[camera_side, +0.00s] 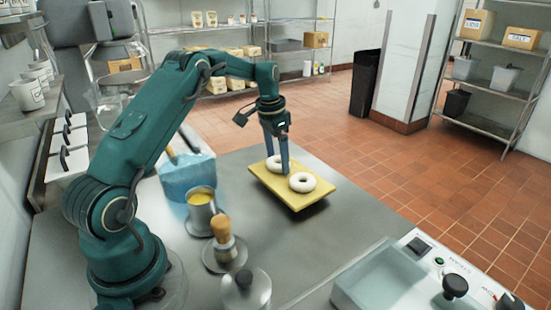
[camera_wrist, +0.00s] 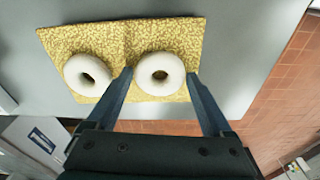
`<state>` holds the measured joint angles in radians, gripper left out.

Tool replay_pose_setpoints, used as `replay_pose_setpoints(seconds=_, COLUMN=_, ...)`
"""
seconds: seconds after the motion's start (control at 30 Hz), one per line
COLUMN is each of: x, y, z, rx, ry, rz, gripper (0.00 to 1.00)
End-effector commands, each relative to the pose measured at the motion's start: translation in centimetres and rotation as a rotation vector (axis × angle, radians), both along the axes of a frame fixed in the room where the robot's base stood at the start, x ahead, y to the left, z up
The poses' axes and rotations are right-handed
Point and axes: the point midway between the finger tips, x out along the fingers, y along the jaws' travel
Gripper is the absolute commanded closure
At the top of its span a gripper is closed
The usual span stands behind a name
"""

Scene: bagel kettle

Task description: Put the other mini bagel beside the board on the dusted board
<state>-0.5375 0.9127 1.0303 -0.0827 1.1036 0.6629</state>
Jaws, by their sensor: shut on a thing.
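The dusted board (camera_side: 297,203) is a yellow speckled slab on the steel table, also seen in the wrist view (camera_wrist: 100,38). One white ring-shaped mini bagel (camera_side: 302,183) lies on the board, near its right corner in the side view and to the left in the wrist view (camera_wrist: 86,75). My gripper (camera_side: 277,163) points down over the board and is shut on the other mini bagel (camera_wrist: 160,66), one finger on each side. In the side view that bagel (camera_side: 274,161) is partly hidden by a finger. It is at board height; I cannot tell whether it touches the board.
A metal cup of yellow contents (camera_side: 201,196), a wooden-handled brush (camera_side: 222,231), a lidded metal pot (camera_side: 246,291) and a blue container (camera_side: 187,172) stand left of the board. A machine with a black knob (camera_side: 455,286) is at front right. The table behind the board is clear.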

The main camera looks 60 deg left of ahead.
Motion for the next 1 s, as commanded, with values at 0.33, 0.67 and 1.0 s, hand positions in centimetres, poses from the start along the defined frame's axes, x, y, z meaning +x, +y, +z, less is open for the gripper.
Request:
replay_pose_setpoints(seconds=0.33, x=0.0, y=0.0, z=0.1, rx=0.000, ry=0.000, rz=0.000, gripper=0.00)
replay_pose_setpoints(seconds=0.67, x=-0.5, y=0.2, z=5.3, rx=0.004, ry=-0.007, rz=0.002, gripper=0.00)
replay_pose_setpoints(seconds=1.0, x=-1.1, y=0.2, z=10.5, rx=0.002, ry=-0.003, rz=0.000, gripper=0.00)
